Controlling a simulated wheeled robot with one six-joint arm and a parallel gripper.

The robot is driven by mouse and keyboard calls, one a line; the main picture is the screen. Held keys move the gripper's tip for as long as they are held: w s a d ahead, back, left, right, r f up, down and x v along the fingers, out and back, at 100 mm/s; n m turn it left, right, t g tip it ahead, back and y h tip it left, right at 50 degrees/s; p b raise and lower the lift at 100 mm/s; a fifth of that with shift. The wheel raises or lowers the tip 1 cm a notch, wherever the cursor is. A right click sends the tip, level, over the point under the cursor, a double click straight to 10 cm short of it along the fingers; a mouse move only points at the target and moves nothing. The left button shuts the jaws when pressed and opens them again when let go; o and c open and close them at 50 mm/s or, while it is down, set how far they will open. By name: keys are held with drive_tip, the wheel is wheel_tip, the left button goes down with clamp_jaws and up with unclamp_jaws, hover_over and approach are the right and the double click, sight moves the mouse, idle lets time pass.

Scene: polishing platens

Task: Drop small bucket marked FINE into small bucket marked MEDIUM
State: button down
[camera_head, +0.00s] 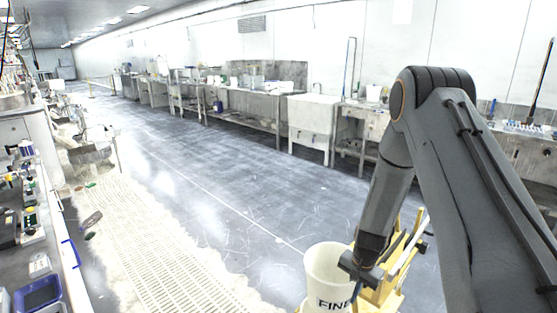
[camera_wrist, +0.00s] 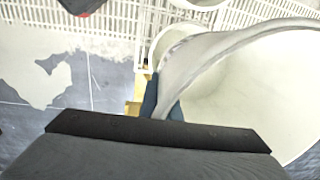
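The white bucket marked FINE (camera_head: 325,265) is upright at the bottom of the head view, left of my forearm. My gripper (camera_head: 352,268) is at its right rim. In the wrist view the FINE bucket (camera_wrist: 245,90) fills the right side, and its wall runs between the dark fingers of my gripper (camera_wrist: 165,105), which look shut on it. Another pale round rim (camera_wrist: 158,45) shows partly behind the FINE bucket. No MEDIUM marking is readable in either view.
A yellow frame (camera_head: 392,278) stands right beside the FINE bucket. Pale slatted matting (camera_head: 150,240) covers the floor at left, with a cluttered bench (camera_head: 35,215) beyond it. Benches and a sink cabinet (camera_head: 312,122) line the far wall. The middle grey floor (camera_head: 240,170) is clear.

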wheel_tip(320, 180, down, 6)
drive_tip(key=d+b, duration=0.1)
drive_tip(key=b, duration=0.3)
drive_tip(key=shift+d, duration=0.25)
drive_tip(key=shift+r, duration=0.1)
drive_tip(key=c, duration=1.9)
unclamp_jaws()
drive_tip(key=shift+c, duration=0.2)
wheel_tip(320, 180, up, 8)
drive_tip(key=shift+s+d+b, duration=0.2)
drive_tip(key=shift+s+b, duration=0.05)
drive_tip(key=shift+b, duration=0.2)
